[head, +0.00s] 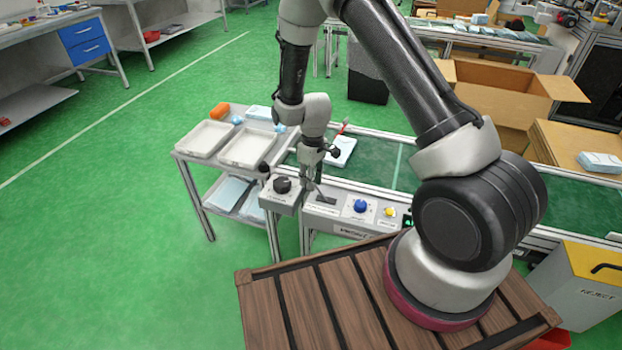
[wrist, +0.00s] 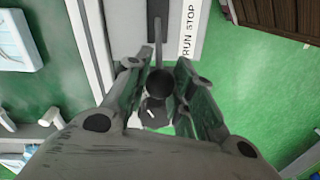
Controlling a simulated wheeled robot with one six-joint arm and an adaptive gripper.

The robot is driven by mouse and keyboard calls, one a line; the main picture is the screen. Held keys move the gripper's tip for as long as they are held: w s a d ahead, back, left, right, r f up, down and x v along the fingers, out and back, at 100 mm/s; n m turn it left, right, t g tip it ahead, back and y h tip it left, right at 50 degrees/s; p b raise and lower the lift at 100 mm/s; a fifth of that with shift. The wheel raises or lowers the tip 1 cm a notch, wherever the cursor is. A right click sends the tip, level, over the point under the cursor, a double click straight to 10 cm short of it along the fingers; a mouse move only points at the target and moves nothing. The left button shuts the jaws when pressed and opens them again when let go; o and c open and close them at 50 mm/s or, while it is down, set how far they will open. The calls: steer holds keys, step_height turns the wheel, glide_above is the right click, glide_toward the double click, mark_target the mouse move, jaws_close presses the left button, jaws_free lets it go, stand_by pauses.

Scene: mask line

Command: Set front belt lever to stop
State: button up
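The belt lever shows in the wrist view as a grey shaft with a round black knob (wrist: 159,84). A white label reading RUN STOP (wrist: 190,30) lies beside the shaft, with RUN nearer my gripper. My gripper (wrist: 160,94) is open, with one finger on each side of the knob and no clear grip on it. In the head view my gripper (head: 311,176) points down at the left end of the control panel (head: 345,228). My fingers and arm hide much of the lever there, so its set position is hard to tell.
A grey box with a black dial (head: 283,185) sits just left of my gripper. A blue knob (head: 361,205) and a yellow button (head: 390,212) are to the right. The green conveyor (head: 375,165) runs behind. White trays (head: 203,138) stand on a rack at left.

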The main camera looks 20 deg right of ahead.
jaws_close()
steer(key=shift+d+r, duration=0.1)
steer(key=shift+s+d+r, duration=0.4)
steer(key=shift+s+d, duration=0.2)
steer(key=shift+d, duration=0.1)
steer(key=shift+s+d+r, duration=0.15)
steer(key=shift+s+d, duration=0.4)
steer(key=shift+d, duration=0.15)
steer(key=shift+s+d+r, duration=0.1)
steer(key=shift+s+d, duration=0.45)
steer(key=shift+d, duration=0.15)
steer(key=o, duration=0.7)
jaws_free()
steer(key=shift+o, duration=0.2)
steer(key=shift+w, duration=0.1)
